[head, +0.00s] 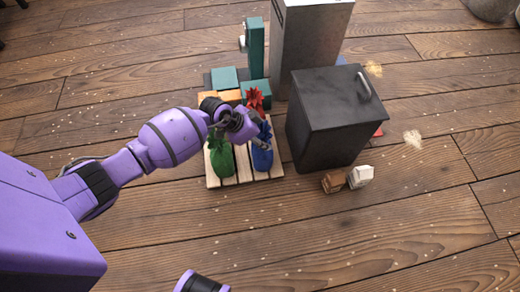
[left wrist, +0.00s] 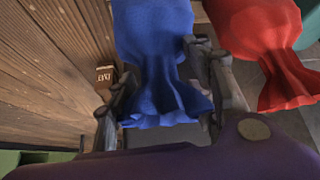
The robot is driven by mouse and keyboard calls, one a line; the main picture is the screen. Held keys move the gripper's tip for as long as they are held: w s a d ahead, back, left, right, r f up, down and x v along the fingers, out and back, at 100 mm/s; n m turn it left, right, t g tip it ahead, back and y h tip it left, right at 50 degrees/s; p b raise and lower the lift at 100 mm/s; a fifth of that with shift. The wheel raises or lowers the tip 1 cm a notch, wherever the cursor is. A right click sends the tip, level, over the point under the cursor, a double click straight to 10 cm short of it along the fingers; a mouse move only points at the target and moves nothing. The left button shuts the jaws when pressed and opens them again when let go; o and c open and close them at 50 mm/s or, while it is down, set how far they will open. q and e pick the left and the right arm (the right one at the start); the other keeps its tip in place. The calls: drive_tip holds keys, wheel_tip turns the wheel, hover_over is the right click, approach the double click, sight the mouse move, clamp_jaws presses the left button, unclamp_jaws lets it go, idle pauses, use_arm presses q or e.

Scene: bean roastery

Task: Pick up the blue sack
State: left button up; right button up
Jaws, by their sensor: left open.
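The blue sack (head: 262,157) stands on a slatted wooden pallet (head: 241,177), at its right part. My left gripper (head: 259,138) is at the sack's top and partly covers it in the head view. In the left wrist view, the blue sack (left wrist: 153,30) has its gathered neck between the two fingers of my open left gripper (left wrist: 162,66). One finger is on each side of the neck; I cannot tell whether either touches the cloth. My right gripper is not in view.
A green sack (head: 221,160) stands left of the blue one, and a red sack (head: 255,98) stands behind. A dark lidded bin (head: 325,125) rises close on the right. Floor in front is clear.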

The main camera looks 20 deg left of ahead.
use_arm(q)
drive_tip(key=shift+w+r, duration=0.1)
drive_tip(key=shift+r, duration=0.05)
clamp_jaws()
drive_tip(key=shift+d+r, duration=0.1)
idle(0.3)
